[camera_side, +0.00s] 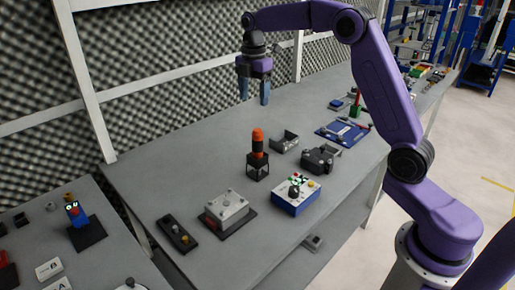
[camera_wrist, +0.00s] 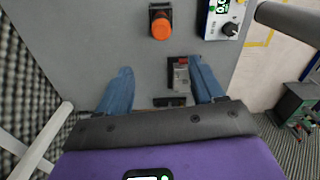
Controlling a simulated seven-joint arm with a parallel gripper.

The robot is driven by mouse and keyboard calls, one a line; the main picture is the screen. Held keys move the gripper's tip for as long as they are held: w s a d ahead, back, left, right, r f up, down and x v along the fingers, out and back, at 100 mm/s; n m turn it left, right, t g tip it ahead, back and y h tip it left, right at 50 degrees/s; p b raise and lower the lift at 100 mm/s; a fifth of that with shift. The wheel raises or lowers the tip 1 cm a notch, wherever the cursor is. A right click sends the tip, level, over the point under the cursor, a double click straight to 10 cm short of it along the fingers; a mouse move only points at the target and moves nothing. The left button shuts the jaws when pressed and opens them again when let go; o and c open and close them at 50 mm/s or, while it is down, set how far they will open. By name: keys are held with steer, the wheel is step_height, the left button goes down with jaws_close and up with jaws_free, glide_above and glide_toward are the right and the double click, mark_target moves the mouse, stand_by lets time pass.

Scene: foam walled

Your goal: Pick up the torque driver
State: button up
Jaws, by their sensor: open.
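The torque driver, with an orange handle (camera_side: 257,141), stands upright in a small black open-frame stand (camera_side: 258,170) in the middle of the grey table. In the wrist view its round orange top (camera_wrist: 161,28) is near the upper middle, with part of the black stand (camera_wrist: 160,9) behind it. My gripper (camera_side: 254,98) hangs pointing down, well above the table and apart from the driver. Its two blue fingers (camera_wrist: 160,68) are spread and hold nothing. The driver lies beyond the fingertips in the wrist view. Its lower part is hidden within the stand.
A blue-and-white box with a knob (camera_side: 296,199), a grey box on a black plate (camera_side: 228,210), a grey bracket (camera_side: 285,141) and a black block (camera_side: 320,159) surround the stand. A foam wall (camera_side: 180,75) rises behind. The table left of the stand is clear.

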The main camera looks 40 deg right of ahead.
mark_target(255, 129)
steer(key=f, duration=0.8)
steer(key=d+f, duration=0.1)
steer(key=f, duration=0.3)
steer(key=shift+w, duration=0.2)
steer(key=f, duration=0.4)
steer(key=shift+s+d+f, duration=0.2)
steer(key=shift+s+f, duration=0.05)
steer(key=shift+s, duration=0.1)
steer(key=shift+f, duration=0.5)
steer(key=c, duration=1.2)
